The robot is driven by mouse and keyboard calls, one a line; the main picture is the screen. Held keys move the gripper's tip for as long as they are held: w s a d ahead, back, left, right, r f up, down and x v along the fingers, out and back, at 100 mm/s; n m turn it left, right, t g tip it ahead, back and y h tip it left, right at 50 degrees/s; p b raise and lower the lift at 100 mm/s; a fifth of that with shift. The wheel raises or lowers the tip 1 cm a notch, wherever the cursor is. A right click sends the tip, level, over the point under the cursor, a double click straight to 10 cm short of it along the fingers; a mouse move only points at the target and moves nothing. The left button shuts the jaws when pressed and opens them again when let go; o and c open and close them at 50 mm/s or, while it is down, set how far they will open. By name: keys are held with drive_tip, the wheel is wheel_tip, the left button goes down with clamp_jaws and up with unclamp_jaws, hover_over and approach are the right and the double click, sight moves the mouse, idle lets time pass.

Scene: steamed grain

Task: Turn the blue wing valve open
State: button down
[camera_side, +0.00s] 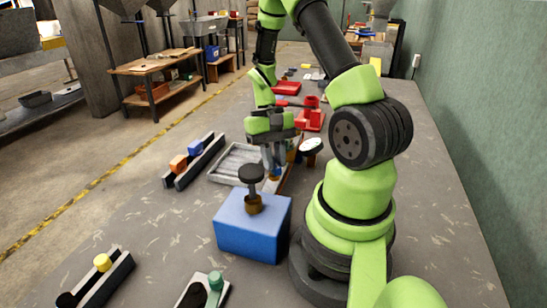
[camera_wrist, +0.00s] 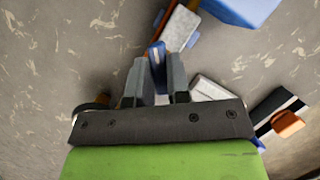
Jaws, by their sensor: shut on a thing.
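The blue wing valve (camera_wrist: 157,55) shows in the wrist view as a narrow upright blue wing between my two grey fingers. My gripper (camera_wrist: 157,72) is shut on it, one finger on each side. In the side view my gripper (camera_side: 274,166) points down behind the blue box, in front of the grey tray's right end. The valve is mostly hidden there by the fingers and the box's black knob. The lower part of the valve and how far it is turned cannot be told.
A blue box (camera_side: 250,228) with a black knob (camera_side: 251,175) stands close in front. A grey ribbed tray (camera_side: 233,160) lies left of my gripper. A dark rack (camera_side: 195,165) holds orange and blue blocks. A round white-faced gauge (camera_side: 312,146) stands to the right. Red bins are farther back.

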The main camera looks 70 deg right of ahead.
drive_tip(key=m+t, duration=0.1)
drive_tip(key=m, duration=0.2)
drive_tip(key=shift+m+y, duration=0.3)
drive_tip(key=shift+m, duration=0.1)
drive_tip(key=shift+s+m+t, duration=0.1)
drive_tip(key=shift+m+t, duration=0.8)
drive_tip(key=shift+m, duration=1)
drive_tip(key=c, duration=1.1)
unclamp_jaws()
drive_tip(key=v, duration=1)
drive_tip(key=shift+d, duration=0.15)
